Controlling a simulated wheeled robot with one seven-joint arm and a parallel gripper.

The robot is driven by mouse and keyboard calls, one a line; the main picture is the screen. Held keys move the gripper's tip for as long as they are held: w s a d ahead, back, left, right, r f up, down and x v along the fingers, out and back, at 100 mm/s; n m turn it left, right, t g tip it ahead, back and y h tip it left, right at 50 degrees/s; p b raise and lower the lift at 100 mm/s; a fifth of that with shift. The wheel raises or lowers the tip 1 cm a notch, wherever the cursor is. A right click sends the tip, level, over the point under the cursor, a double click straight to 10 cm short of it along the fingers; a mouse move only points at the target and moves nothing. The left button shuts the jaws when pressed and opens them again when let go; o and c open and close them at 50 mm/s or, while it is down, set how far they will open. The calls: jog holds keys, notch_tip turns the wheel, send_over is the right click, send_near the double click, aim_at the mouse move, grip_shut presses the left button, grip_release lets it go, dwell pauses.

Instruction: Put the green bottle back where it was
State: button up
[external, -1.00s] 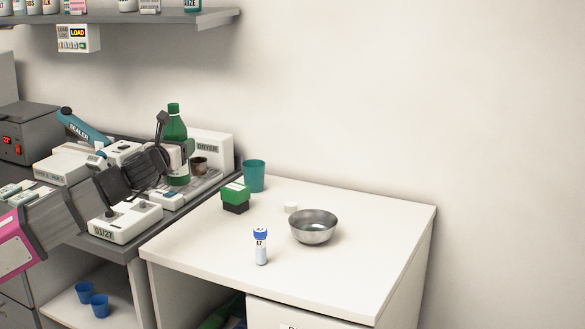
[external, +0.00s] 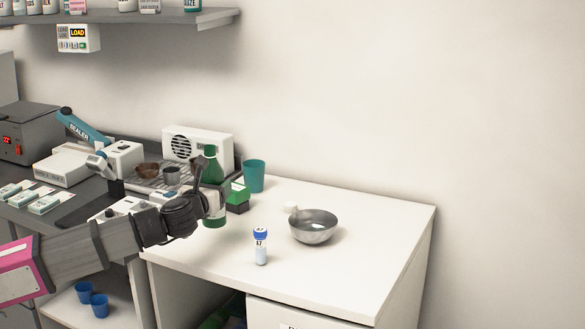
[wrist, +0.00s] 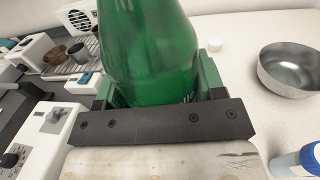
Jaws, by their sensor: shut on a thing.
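The green bottle (external: 212,165) is upright in my gripper (external: 213,190), near the left edge of the white table. Its lower body shows below the fingers in the external view. In the wrist view the green bottle (wrist: 150,50) fills the upper middle, with my gripper (wrist: 155,95) shut around it. Its base is at or just above the white tabletop; I cannot tell whether it touches.
A green-and-black box (external: 238,195) and a teal cup (external: 254,176) stand close behind the bottle. A metal bowl (external: 313,227), a white cap (external: 291,207) and a blue-capped vial (external: 260,246) are to the right. The dryer (external: 197,146) is behind left. The table's right side is clear.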

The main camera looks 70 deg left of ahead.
jog(key=shift+w+d+f, duration=0.45)
jog(key=shift+d+f, duration=0.05)
jog(key=shift+f, duration=1.95)
jog(key=shift+f, duration=0.1)
jog(key=o, duration=1)
jog(key=shift+o, duration=0.2)
jog(key=shift+r, duration=0.2)
jog(key=v, duration=1.2)
